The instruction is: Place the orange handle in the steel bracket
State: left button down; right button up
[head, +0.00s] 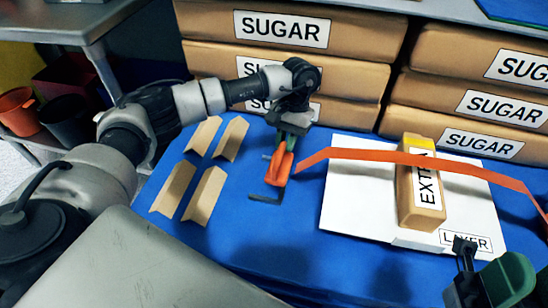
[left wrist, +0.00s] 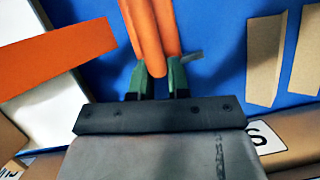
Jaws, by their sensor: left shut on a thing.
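The orange handle (head: 280,166) is in the grip of my left gripper (head: 287,141), over the blue table. In the left wrist view the handle (left wrist: 146,38) runs up and away from between the green fingertips (left wrist: 158,82). A dark L-shaped metal piece (head: 266,199) shows at the handle's near end; I cannot tell whether it joins the handle. A small grey metal bit (left wrist: 192,57) shows beside the handle in the left wrist view. I cannot pick out the steel bracket with certainty. My right gripper (head: 488,272) is partly in view at the lower right; its jaw opening is unclear.
Several tan angled pieces (head: 204,195) lie left of the handle. An orange strap (head: 400,157) arches over a tan EXTRA pack (head: 407,205) on a white sheet (head: 350,205). Stacked sugar bags (head: 350,75) line the back. The blue front area is clear.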

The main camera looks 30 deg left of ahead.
aim_at(275, 153)
pick_arm(q)
jog(key=a+f, duration=0.1)
jog(key=a, duration=0.2)
jog(key=shift+s+f+b, duration=0.1)
jog(key=shift+f+b, duration=0.2)
jog(key=shift+f, duration=0.1)
notch_tip(275, 153, down, 4)
jog(key=shift+b, duration=0.9)
jog(key=shift+f, duration=0.1)
jog(key=c, duration=1.1)
grip_release()
